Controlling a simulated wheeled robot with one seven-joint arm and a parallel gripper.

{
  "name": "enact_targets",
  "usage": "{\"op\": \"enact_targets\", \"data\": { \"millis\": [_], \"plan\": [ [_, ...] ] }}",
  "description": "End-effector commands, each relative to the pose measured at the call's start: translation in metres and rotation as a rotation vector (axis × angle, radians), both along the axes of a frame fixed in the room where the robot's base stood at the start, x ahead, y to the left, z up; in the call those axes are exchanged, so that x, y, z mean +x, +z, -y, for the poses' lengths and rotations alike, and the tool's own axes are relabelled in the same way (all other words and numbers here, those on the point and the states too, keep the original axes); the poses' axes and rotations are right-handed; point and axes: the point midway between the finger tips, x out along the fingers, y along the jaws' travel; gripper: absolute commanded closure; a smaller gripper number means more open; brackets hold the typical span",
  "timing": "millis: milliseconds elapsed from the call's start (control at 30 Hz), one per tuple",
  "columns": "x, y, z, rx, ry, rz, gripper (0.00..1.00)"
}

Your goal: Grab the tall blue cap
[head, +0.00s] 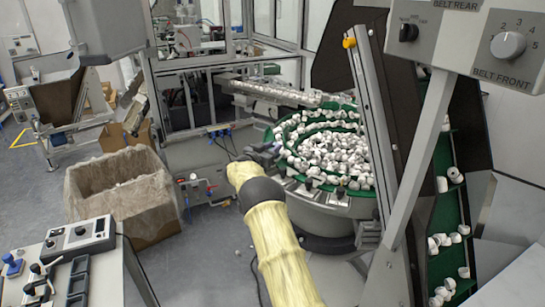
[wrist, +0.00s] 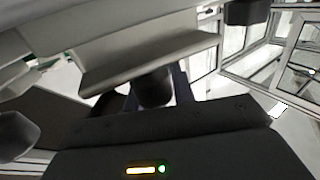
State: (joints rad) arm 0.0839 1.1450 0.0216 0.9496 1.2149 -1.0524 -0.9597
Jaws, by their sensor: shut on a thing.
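I cannot make out a tall blue cap for certain in either view. A small blue piece (head: 13,267) shows at the lower left of the head view, on the bench with the controls. In the wrist view, my gripper (wrist: 155,95) has its dark fingers shut on a dark, rounded object (wrist: 153,88). Its colour and full shape are hard to tell in the shadow.
A round green feeder bowl (head: 275,132) full of white caps stands ahead to the right. A green inclined belt (head: 421,215) carries white caps at the right. A large lined box (head: 110,205) stands on the left. A control bench (head: 105,262) is at the lower left. Grey floor shows between them.

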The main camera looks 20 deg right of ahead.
Motion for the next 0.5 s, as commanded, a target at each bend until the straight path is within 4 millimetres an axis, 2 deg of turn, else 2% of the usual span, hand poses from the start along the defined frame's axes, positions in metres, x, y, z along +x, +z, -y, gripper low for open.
{"op": "enact_targets", "data": {
  "millis": [33, 200, 333, 500],
  "plan": [
    [0.0, 0.013, 0.0, -0.002, -0.001, 0.009, 0.86],
    [0.0, 0.046, 0.001, -0.002, -0.001, 0.007, 0.86],
    [0.0, 0.062, 0.0, 0.0, 0.0, 0.005, 0.86],
    [0.0, 0.068, 0.0, 0.0, 0.0, 0.002, 0.87]
  ]
}}
